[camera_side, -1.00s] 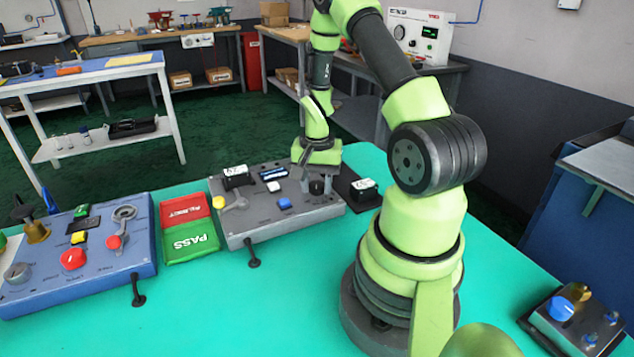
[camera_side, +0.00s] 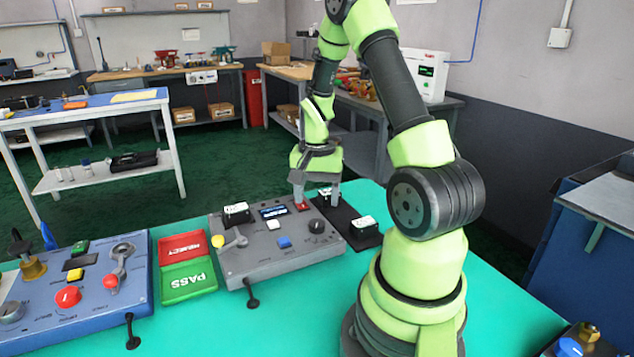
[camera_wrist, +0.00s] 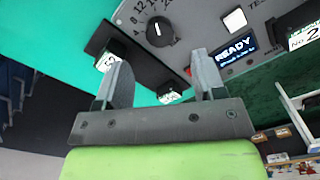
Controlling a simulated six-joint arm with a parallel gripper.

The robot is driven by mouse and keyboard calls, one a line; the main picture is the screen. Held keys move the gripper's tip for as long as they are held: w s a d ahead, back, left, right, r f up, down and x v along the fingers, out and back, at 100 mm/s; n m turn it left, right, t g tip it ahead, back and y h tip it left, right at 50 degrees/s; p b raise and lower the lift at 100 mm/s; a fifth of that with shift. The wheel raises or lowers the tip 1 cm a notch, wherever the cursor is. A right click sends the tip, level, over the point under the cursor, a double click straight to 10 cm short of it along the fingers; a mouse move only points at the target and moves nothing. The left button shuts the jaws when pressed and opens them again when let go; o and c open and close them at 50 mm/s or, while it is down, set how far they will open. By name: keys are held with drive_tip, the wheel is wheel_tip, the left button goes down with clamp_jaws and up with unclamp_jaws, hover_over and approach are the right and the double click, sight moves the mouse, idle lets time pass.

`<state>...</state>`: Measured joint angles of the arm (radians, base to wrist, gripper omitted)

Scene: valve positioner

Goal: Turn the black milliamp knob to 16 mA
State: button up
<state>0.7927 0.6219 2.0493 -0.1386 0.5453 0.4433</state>
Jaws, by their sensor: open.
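The black milliamp knob (camera_side: 317,226) is on the right of the grey panel (camera_side: 262,262). It also shows in the wrist view (camera_wrist: 160,32), with a white pointer mark and a printed number scale around it. The small numbers are hard to read, so I cannot tell its exact setting. My gripper (camera_side: 316,193) is above and behind the knob, near the panel's back edge. In the wrist view the two fingers of my gripper (camera_wrist: 160,75) are apart with nothing between them, and the knob is beyond their tips.
The panel's display (camera_wrist: 235,48) reads READY. A red button (camera_side: 303,207), a blue button (camera_side: 284,242) and a lever with a yellow knob (camera_side: 218,241) are also on the panel. A black tray (camera_side: 351,227) with labelled blocks is at its right. Red and green trays (camera_side: 188,282) are at left.

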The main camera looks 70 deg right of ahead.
sight(317, 223)
drive_tip(key=shift+r, duration=1.65)
drive_tip(key=a+r+n+t, duration=0.5)
drive_tip(key=a+r+n, duration=0.2)
drive_tip(key=a+r, duration=0.8)
drive_tip(key=s+a+r+n+t+y, duration=0.1)
drive_tip(key=s+a+n, duration=0.3)
drive_tip(key=a, duration=0.4)
drive_tip(key=shift+s+r+n+t+y, duration=0.4)
drive_tip(key=shift+s+t+y, duration=0.15)
drive_tip(key=shift+s, duration=0.25)
